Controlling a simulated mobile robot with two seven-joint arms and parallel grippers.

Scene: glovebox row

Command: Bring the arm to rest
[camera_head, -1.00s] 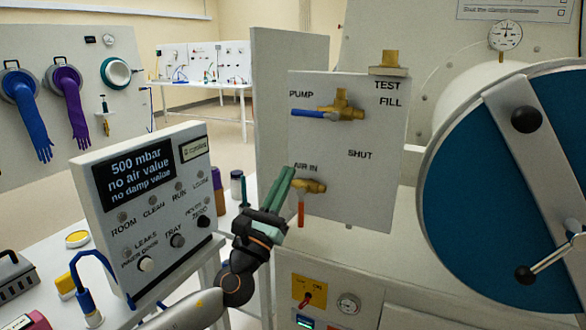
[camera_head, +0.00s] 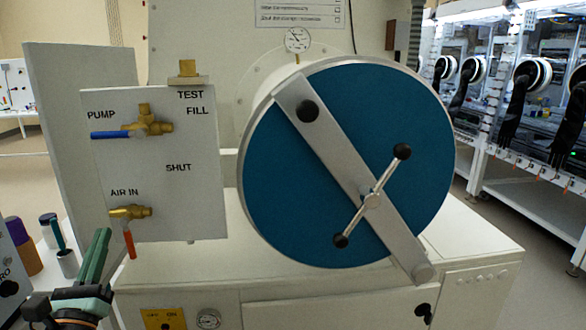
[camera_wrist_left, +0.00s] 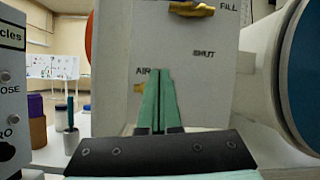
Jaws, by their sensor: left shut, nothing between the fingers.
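My left gripper (camera_head: 98,258) is at the lower left of the head view, its green fingers pointing up, shut and empty. It is in front of and below the left side of the valve panel (camera_head: 170,205), left of the red-handled AIR IN valve (camera_head: 130,212). In the left wrist view the closed fingers (camera_wrist_left: 158,75) overlap the AIR IN label and partly hide that brass valve (camera_wrist_left: 139,88). I cannot tell whether they touch the panel. The blue-handled PUMP valve (camera_head: 145,125) has its handle pointing left. My right gripper is not in view.
A large round blue door (camera_head: 290,190) with a grey bar and a T-handle (camera_head: 372,200) stands right of the panel. Small bottles (camera_head: 20,243) are at the left edge. A row of gloveboxes (camera_head: 530,150) is at the far right, with open floor before it.

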